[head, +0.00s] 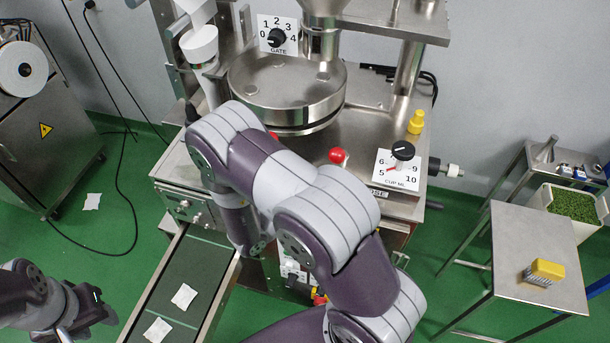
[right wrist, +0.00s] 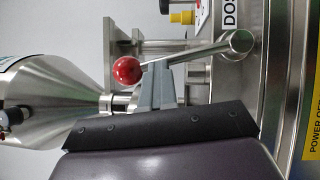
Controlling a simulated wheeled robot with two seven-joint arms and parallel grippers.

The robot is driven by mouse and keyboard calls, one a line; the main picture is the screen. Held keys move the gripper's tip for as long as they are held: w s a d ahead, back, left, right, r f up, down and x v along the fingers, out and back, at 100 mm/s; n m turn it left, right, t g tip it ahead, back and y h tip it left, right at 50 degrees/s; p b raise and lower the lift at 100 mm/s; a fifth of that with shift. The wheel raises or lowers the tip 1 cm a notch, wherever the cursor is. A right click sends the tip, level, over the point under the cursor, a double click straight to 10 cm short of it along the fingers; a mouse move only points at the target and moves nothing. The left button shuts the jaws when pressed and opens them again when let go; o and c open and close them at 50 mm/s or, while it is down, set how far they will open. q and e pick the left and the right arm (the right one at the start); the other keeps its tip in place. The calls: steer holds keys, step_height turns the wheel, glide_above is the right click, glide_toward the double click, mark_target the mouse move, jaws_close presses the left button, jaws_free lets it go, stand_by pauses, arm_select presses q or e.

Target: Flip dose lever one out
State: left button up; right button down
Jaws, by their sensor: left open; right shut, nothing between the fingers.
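In the right wrist view a dose lever has a red ball (right wrist: 127,71) on a thin rod running to a steel pivot arm (right wrist: 222,47). My right gripper (right wrist: 157,70) is shut and empty, its grey fingers close beside the rod, between ball and pivot; I cannot tell whether they touch. In the head view a red ball (head: 337,155) shows on the machine top, and another red ball (head: 273,135) is partly hidden behind my right arm. I cannot tell which is the one at my fingers. My right gripper is hidden there. My left gripper (head: 88,322) is open and empty at the lower left.
The round steel hopper dish (head: 285,85) and cup dial (head: 403,151) stand by the levers. A yellow cap (head: 416,122) is behind the dial. A conveyor (head: 190,275) carries flat packets. A side table (head: 535,235) holds a yellow brush (head: 547,268).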

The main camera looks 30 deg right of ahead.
arm_select(q)
step_height(320, 180, up, 3)
steer(key=shift+w+d+f+p, duration=0.1)
steer(key=shift+w+f+p, duration=0.1)
steer(key=shift+p, duration=0.75)
arm_select(e)
steer(key=shift+s+d+r+m, duration=0.35)
steer(key=shift+s+d, duration=0.15)
steer(key=shift+d, duration=0.2)
